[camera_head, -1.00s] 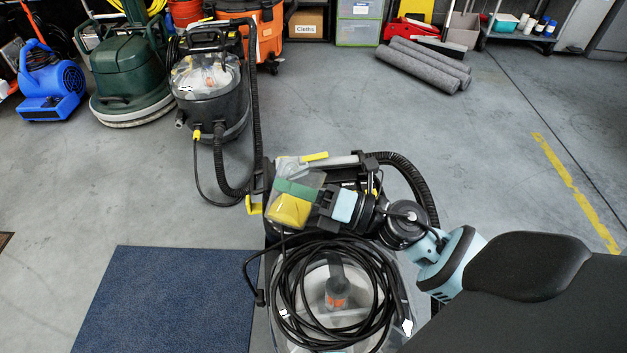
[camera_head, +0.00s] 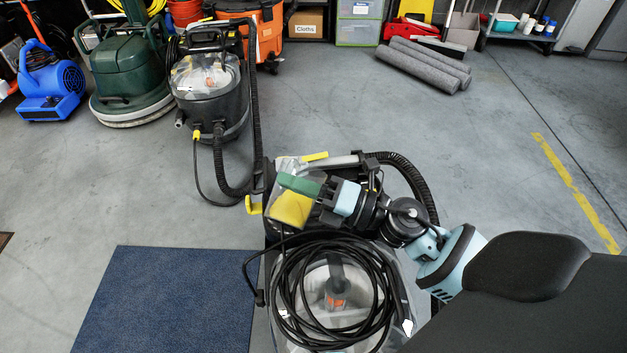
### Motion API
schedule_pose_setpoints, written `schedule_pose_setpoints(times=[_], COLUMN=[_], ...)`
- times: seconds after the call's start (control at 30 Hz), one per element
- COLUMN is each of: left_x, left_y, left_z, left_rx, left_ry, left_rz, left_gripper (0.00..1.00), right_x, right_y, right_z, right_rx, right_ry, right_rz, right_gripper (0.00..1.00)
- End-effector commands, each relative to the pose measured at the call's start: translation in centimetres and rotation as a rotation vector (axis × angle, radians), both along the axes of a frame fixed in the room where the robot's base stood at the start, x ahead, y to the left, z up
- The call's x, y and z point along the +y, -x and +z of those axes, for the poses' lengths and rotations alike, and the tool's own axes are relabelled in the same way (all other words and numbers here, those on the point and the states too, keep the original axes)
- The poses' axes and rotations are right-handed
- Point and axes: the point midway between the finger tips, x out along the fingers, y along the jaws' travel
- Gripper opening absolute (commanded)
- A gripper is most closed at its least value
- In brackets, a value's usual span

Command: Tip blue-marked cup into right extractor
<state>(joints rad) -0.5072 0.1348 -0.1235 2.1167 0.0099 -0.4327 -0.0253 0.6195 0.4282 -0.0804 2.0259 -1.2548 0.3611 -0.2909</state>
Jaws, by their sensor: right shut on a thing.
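My right gripper (camera_head: 304,200) reaches in from the lower right, its light-blue and black body over the back of the right extractor (camera_head: 382,328). The right extractor has a clear domed lid and a black cable (camera_head: 290,318) coiled on top. My left gripper is out of view.
Another extractor (camera_head: 210,108) stands at the back left, beside a green floor machine (camera_head: 125,70) and a blue blower (camera_head: 48,90). A dark blue mat (camera_head: 165,305) lies left of the right extractor. Grey rolls (camera_head: 425,65) lie at the back. The middle floor is clear.

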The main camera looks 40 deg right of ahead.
Motion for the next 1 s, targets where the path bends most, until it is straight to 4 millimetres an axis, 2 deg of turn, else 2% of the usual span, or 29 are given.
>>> schedule_pose_setpoints(times=[1.0], left_x=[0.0], left_y=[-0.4], left_z=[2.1], left_rx=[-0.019], left_ry=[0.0], left_rz=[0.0], left_gripper=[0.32], right_x=[-1.1], right_y=[-0.7], right_z=[1.5], right_rx=[0.066], right_ry=[-0.12], right_rz=[0.0], right_gripper=[0.0])
